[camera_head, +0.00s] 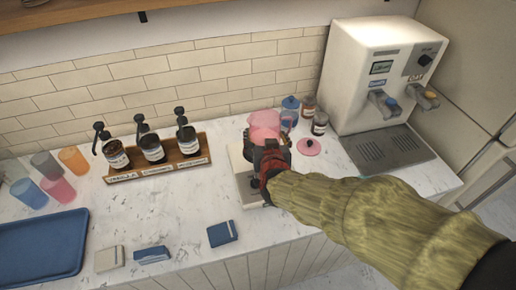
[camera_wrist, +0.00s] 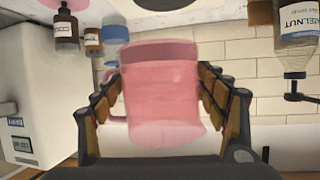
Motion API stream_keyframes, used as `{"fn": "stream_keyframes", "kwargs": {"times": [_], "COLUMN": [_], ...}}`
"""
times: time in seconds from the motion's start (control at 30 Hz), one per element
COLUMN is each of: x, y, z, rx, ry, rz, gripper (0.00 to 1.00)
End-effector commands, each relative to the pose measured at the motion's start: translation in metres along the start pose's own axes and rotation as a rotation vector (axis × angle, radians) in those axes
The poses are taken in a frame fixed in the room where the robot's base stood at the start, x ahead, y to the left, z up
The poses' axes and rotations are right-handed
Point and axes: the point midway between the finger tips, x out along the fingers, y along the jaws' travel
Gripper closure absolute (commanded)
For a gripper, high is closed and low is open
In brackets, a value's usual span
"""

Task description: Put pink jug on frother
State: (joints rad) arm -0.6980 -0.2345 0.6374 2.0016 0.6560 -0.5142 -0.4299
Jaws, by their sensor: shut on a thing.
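The pink jug (camera_head: 265,123) is a translucent cup-like jug with a handle. In the wrist view the pink jug (camera_wrist: 163,95) sits between the two finger pads, which touch its sides. My gripper (camera_head: 268,150) is shut on it above the counter, and the view appears upside down. A white appliance with a grey plate (camera_head: 247,188), probably the frother, stands just below and left of my gripper. My gripper and the jug hide much of it. A round grey plate (camera_wrist: 166,3) shows at the top edge of the wrist view. The gap between jug and appliance is unclear.
A pink lid (camera_head: 309,148), a blue jar (camera_head: 290,104) and brown bottles (camera_head: 320,123) stand right of the jug. A white dispenser (camera_head: 372,75) is further right. A wooden rack (camera_head: 158,166) of pump bottles stands left. Coloured cups and a blue tray (camera_head: 42,246) lie far left.

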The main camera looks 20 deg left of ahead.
Motion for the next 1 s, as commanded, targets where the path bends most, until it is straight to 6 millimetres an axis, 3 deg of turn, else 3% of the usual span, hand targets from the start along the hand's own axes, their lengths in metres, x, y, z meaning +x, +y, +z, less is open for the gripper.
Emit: {"fn": "stream_keyframes", "kwargs": {"times": [0.1, 0.3, 0.57, 0.8, 1.0], "x": [0.026, 0.053, 0.066, 0.081, 0.081], "y": [-0.006, -0.013, -0.017, -0.017, -0.017], "z": [0.015, 0.028, 0.034, 0.063, 0.064], "rx": [-0.001, 0.000, 0.000, -0.001, 0.001], "ry": [-0.001, 0.004, 0.003, 0.003, 0.004], "rz": [0.000, 0.000, 0.000, 0.000, 0.000], "gripper": [0.69, 0.69, 0.69, 0.69, 0.69]}}
